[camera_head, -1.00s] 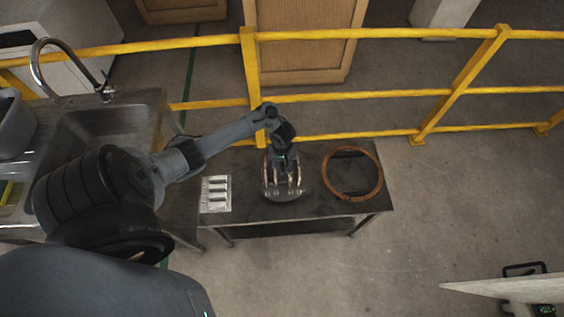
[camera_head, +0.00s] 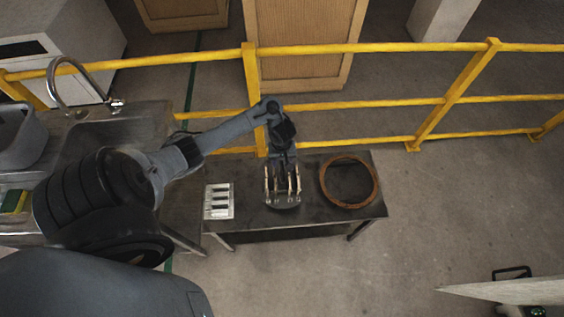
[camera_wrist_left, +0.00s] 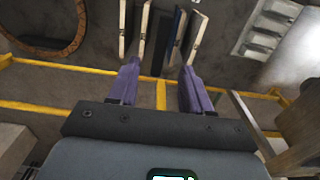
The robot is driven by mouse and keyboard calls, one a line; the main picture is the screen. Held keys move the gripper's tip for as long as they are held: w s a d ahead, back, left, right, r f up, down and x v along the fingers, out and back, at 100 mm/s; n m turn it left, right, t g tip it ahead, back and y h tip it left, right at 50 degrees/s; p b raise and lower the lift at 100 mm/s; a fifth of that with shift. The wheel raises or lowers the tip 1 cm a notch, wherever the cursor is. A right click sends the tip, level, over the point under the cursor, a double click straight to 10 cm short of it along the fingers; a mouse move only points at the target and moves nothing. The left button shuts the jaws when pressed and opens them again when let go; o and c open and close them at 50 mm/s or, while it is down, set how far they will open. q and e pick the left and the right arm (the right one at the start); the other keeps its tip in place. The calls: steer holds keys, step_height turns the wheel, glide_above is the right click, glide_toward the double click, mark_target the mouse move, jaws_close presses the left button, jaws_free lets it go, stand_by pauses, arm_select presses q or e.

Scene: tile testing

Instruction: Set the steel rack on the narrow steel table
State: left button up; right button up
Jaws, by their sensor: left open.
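The narrow steel table (camera_head: 240,225) stands in the middle of the head view, dark-topped. A silver slotted piece (camera_head: 218,202), which looks like the steel rack, lies on its left end; it also shows at upper right in the left wrist view (camera_wrist_left: 266,28). My left gripper (camera_head: 283,190) points down over the table's middle, right of the slotted piece and apart from it. My right gripper is out of view.
A brown ring (camera_head: 322,188) lies on the table's right end. A yellow railing (camera_head: 360,103) runs behind the table. A sink counter with a curved tap (camera_head: 52,85) stands at left. A pale board edge (camera_head: 490,292) is at lower right.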

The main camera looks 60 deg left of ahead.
arm_select(q)
steer(key=d+r+m+t+p, duration=0.2)
steer(key=d+r+m+t, duration=0.2)
steer(key=d+m, duration=0.85)
steer(key=s+d+r+m, duration=0.3)
steer(key=s+d+r, duration=0.8)
steer(key=r, duration=0.2)
steer(key=shift+r, duration=0.3)
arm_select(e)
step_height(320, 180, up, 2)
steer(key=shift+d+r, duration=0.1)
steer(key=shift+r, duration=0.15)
arm_select(q)
steer(key=shift+s, duration=0.1)
step_height(320, 180, up, 14)
steer(key=p, duration=1.3)
steer(key=shift+f, duration=0.25)
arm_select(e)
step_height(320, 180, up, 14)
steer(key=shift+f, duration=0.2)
